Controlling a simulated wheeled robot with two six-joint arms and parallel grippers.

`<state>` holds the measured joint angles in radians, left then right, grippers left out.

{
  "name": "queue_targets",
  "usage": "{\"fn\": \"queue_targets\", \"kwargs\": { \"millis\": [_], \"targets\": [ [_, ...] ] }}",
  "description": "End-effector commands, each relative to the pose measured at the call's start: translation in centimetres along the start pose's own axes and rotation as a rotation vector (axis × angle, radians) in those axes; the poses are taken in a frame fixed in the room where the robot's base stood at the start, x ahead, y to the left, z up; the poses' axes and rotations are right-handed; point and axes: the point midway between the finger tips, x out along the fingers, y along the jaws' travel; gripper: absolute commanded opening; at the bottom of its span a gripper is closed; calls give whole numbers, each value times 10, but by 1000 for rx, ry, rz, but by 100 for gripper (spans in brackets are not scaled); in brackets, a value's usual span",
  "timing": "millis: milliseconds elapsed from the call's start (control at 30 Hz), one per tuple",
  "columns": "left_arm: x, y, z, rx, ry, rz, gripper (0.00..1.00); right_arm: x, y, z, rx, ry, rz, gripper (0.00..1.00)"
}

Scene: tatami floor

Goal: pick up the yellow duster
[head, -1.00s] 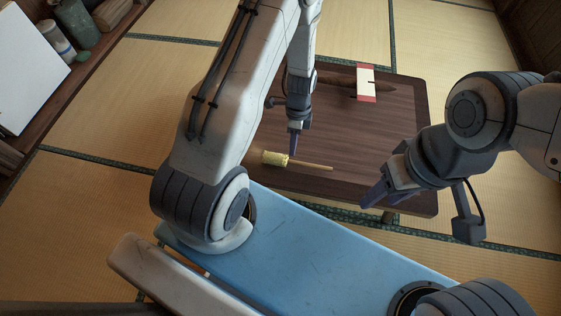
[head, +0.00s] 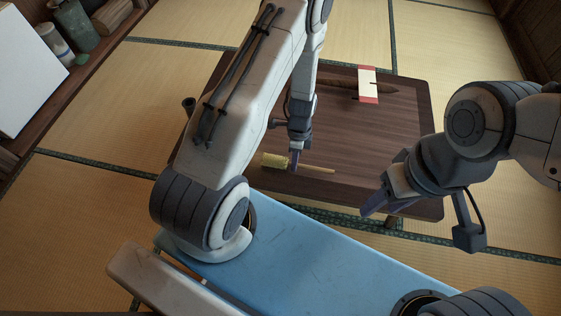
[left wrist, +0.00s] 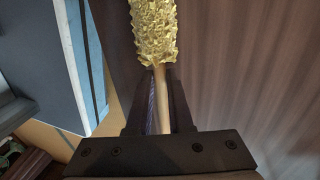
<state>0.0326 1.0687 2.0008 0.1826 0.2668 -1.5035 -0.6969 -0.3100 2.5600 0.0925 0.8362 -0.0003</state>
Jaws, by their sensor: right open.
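The yellow duster (head: 275,160) lies on the dark low table, with its fluffy head to the left and its pale wooden handle to the right. In the left wrist view its yellow head (left wrist: 155,35) is beyond my fingertips and the handle runs between them. My left gripper (head: 295,162) is down at the handle just beside the head. Its fingers (left wrist: 160,90) sit close together on both sides of the handle, shut on it. The duster seems to rest on the table still. My right gripper (head: 385,202) is open and empty over the table's near right edge.
The dark wooden table (head: 400,150) carries a brown stick-like item with a red and white band (head: 367,85) at the back. A shelf at the left holds a green container (head: 75,25) and a white panel (head: 25,65). Tatami floor is clear around.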

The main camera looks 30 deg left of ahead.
Motion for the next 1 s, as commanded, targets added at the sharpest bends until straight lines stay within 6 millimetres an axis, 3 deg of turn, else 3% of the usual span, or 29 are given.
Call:
{"fn": "queue_targets", "kwargs": {
  "millis": [367,667,1000],
  "targets": [
    [-5,1,0,0,0,-1,0,-3,0,0,0,0,0,50],
    [-49,9,-1,2,0,-2,0,-24,-2,-1,0,0,0,50],
    [-85,42,-76,6,0,-2,0,-43,-3,-2,0,0,0,50]
  ]
}}
